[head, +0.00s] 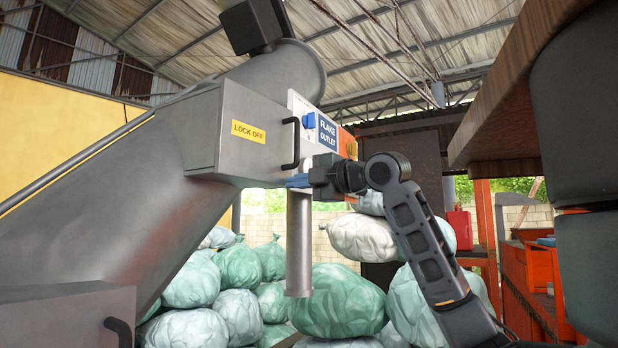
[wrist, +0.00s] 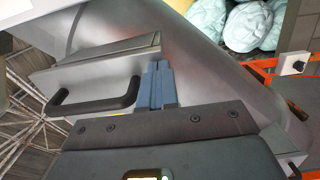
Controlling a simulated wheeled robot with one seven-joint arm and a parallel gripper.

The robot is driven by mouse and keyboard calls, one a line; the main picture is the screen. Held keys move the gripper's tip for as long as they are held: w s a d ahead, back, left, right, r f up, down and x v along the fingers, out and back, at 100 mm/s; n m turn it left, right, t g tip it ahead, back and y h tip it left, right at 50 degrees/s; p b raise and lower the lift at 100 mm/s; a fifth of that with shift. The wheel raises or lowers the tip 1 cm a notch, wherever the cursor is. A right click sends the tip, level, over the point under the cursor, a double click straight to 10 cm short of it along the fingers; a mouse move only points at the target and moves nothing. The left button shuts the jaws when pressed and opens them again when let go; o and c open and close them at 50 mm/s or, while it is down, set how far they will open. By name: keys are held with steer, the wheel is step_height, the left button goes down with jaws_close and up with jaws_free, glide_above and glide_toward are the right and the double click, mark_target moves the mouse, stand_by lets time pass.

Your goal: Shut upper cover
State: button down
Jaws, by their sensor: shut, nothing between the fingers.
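The upper cover (head: 245,128) is a grey metal box-like piece with a yellow LOCK OFF label, high on the slanted grey auger tube (head: 115,195). A black bar handle (head: 291,143) is at its right edge. In the wrist view the handle (wrist: 95,98) lies left of the fingers, on a grey panel (wrist: 105,60). I cannot tell how far the cover stands open. My gripper (head: 297,181) is just below and right of the handle, close to the cover's lower right edge. Its blue fingers (wrist: 158,84) are shut and empty, apart from the handle. Whether they touch the cover is unclear.
A lower grey box (head: 65,315) with a black handle (head: 118,331) is at the lower left. A vertical outlet pipe (head: 299,245) hangs below my gripper. Several filled bags (head: 338,302) are piled behind. A brown overhang (head: 540,75) is at the upper right.

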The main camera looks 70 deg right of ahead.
steer(key=shift+w, duration=0.15)
steer(key=shift+d+b+x, duration=0.2)
steer(key=shift+b+x, duration=0.3)
steer(key=shift+x, duration=0.75)
steer(key=shift+r, duration=0.1)
